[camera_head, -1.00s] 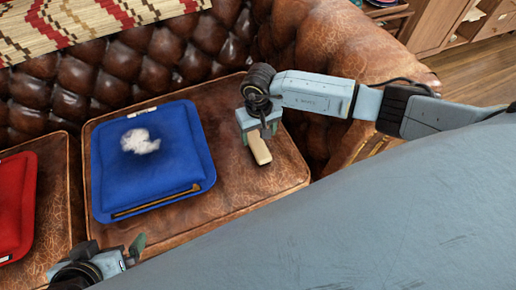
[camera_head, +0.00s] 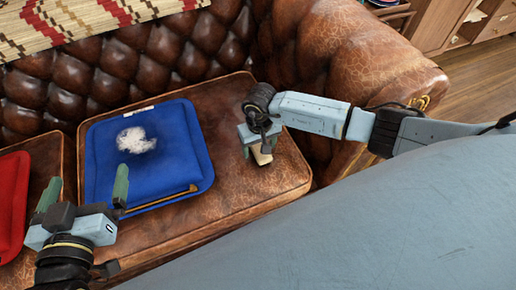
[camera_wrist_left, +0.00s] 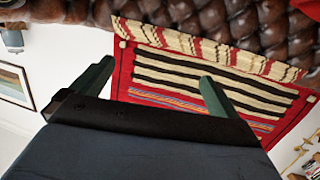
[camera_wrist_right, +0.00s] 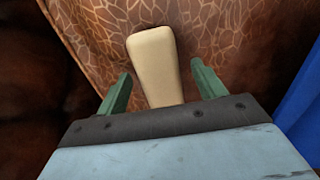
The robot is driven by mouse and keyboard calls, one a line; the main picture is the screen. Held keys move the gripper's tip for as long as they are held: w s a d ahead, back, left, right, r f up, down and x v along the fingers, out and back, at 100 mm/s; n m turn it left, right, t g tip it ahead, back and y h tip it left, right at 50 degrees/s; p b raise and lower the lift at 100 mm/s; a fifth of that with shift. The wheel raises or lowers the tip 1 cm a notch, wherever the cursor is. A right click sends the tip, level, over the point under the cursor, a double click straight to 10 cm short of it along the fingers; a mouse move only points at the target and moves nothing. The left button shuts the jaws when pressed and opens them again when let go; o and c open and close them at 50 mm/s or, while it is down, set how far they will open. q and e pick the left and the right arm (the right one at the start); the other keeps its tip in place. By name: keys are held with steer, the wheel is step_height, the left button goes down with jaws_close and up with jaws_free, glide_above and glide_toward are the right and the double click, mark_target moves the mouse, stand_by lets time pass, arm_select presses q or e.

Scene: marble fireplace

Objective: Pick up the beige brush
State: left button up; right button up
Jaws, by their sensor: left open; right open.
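The beige brush (camera_head: 260,154) lies on the brown leather seat cushion, right of the blue cushion. My right gripper (camera_head: 257,146) is over it from above and hides part of it in the head view. In the right wrist view the brush (camera_wrist_right: 154,62) extends between the two open green fingers of my right gripper (camera_wrist_right: 158,85), with a gap on both sides. Its near end is hidden by the gripper body. My left gripper (camera_head: 84,190) is open and empty at the lower left, near the blue cushion's left edge. It also shows open in the left wrist view (camera_wrist_left: 150,80).
A blue cushion (camera_head: 175,165) bears a whitish fluffy clump (camera_head: 135,141) and a thin brown stick (camera_head: 165,199) along its front edge. A red cushion (camera_head: 12,205) lies at the far left. The tufted sofa back (camera_head: 110,85) rises behind, and a sofa arm (camera_head: 350,60) stands at the right.

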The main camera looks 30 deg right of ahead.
mark_target(259, 147)
steer(key=shift+f, duration=0.45)
steer(key=c, duration=1.1)
arm_select(q)
steer(key=shift+w+d+r+t+h, duration=0.15)
steer(key=shift+r+t, duration=0.1)
steer(key=shift+r, duration=0.2)
steer(key=shift+d+r+t+h, duration=0.15)
steer(key=shift+r+t, duration=0.1)
steer(key=shift+r, duration=0.15)
steer(key=shift+a, duration=0.1)
arm_select(e)
steer(key=shift+r, duration=0.1)
steer(key=shift+r, duration=0.15)
step_height(259, 147, up, 5)
steer(key=shift+f+p, duration=0.1)
steer(key=shift+p, duration=0.95)
arm_select(q)
steer(key=s+a+f+g+y+p, duration=0.1)
steer(key=s+a+f+g+y, duration=0.2)
steer(key=s+f+g, duration=0.7)
step_height(259, 147, down, 2)
steer(key=a, duration=0.2)
steer(key=shift+s+a+f+n+g+y+p, duration=0.2)
steer(key=shift+a+n+g+y+p, duration=0.1)
steer(key=shift+g+y+p, duration=0.1)
arm_select(e)
step_height(259, 147, up, 5)
steer(key=shift+f, duration=0.1)
